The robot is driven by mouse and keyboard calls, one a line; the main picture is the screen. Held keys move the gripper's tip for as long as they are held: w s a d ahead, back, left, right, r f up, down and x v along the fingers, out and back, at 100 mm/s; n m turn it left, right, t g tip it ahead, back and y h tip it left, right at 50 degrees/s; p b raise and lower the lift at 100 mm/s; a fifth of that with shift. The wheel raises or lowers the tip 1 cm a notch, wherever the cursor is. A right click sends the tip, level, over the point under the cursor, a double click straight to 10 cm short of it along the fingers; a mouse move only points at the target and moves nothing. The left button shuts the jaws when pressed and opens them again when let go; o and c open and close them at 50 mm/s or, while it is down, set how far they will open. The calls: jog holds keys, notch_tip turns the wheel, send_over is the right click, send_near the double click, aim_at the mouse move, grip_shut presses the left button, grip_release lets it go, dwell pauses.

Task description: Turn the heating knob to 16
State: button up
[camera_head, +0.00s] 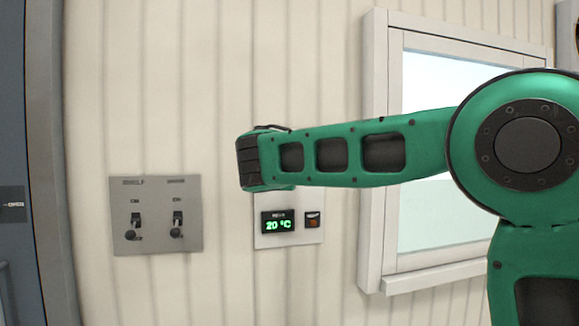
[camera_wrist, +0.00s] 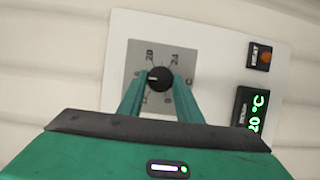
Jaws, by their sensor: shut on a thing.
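The heating knob (camera_wrist: 159,78) is a round black knob with a pale pointer line, on a grey dial plate (camera_wrist: 136,60) in the wrist view. The dial shows the marks 20 and 24; other marks are hidden or too small to read. My gripper (camera_wrist: 159,84) is shut on the knob, one green finger on each side. In the head view my arm hides the knob and the gripper's fingers. The panel's display (camera_head: 278,223) reads 20 °C in green; it also shows in the wrist view (camera_wrist: 255,113).
A lit orange-red switch (camera_head: 312,220) is beside the display. A grey plate (camera_head: 155,240) with two toggle switches is on the wall to the left. A framed window (camera_head: 375,220) is to the right, behind my arm. A dark door (camera_head: 22,150) is at the far left.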

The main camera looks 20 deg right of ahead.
jog(key=shift+a+f, duration=0.15)
jog(key=shift+f, duration=0.15)
jog(key=o, duration=1)
jog(key=shift+o, duration=0.2)
jog(key=shift+r, duration=0.15)
jog(key=v, duration=1)
jog(key=shift+s, duration=0.3)
